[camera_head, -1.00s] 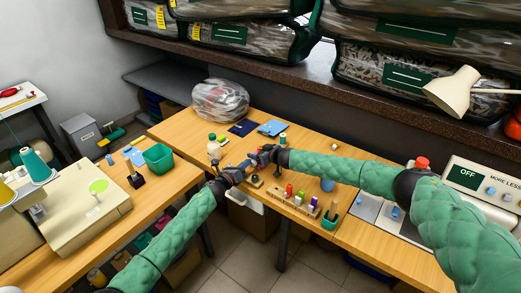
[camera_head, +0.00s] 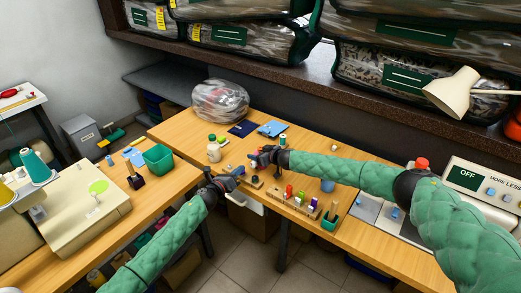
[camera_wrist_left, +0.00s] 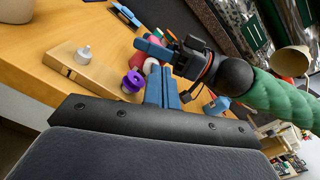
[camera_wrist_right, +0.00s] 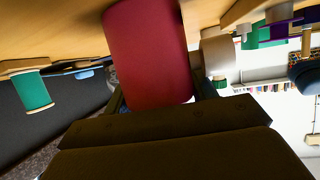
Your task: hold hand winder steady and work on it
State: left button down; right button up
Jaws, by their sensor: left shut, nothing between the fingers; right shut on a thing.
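My right gripper (camera_head: 256,160) is shut on a crimson, rounded thing (camera_wrist_right: 146,55) that fills the space between its fingers in the right wrist view. My left gripper (camera_head: 234,174) is shut and empty, a little nearer and to the left of the right gripper; its blue fingers (camera_wrist_left: 163,88) lie together in its wrist view. A wooden block with a white knob (camera_wrist_left: 84,54) lies on the table beside a purple spool (camera_wrist_left: 132,82). I cannot tell for sure which part is the hand winder; the grippers cover much of that spot in the head view.
A sewing machine (camera_head: 90,210) stands left.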

pick_arm(q)
jog(key=c, duration=2.2)
grip_release()
jog(key=c, duration=1.8)
grip_release()
jog(key=shift+r, duration=0.1)
jog(key=o, duration=0.4)
jog(key=w+r+m, duration=0.1)
jog(key=w+r, duration=0.2)
jog(key=r, duration=0.3)
jog(key=w+r+m+h, duration=0.1)
jog(key=w+r, duration=0.3)
jog(key=r, duration=0.3)
jog(key=w+r+t, duration=0.1)
jog(key=w+r, duration=0.3)
jog(key=r, duration=0.3)
jog(key=shift+w+d+r+m+h, duration=0.15)
jog(key=shift+d+r+m+h, duration=0.15)
jog(key=shift+m, duration=0.1)
jog(key=shift+c, duration=0.2)
jog(key=w+d+r+m+g+h, duration=0.1)
jog(key=w+r+m+g, duration=0.2)
jog(key=w+r+m, duration=0.15)
jog(key=n+g+y, duration=0.3)
jog(key=g+y, duration=0.2)
jog(key=g, duration=0.8)
send_near(251, 164)
jog(key=shift+h, duration=0.3)
jog(key=x, duration=0.9)
jog(key=shift+a+f, duration=0.3)
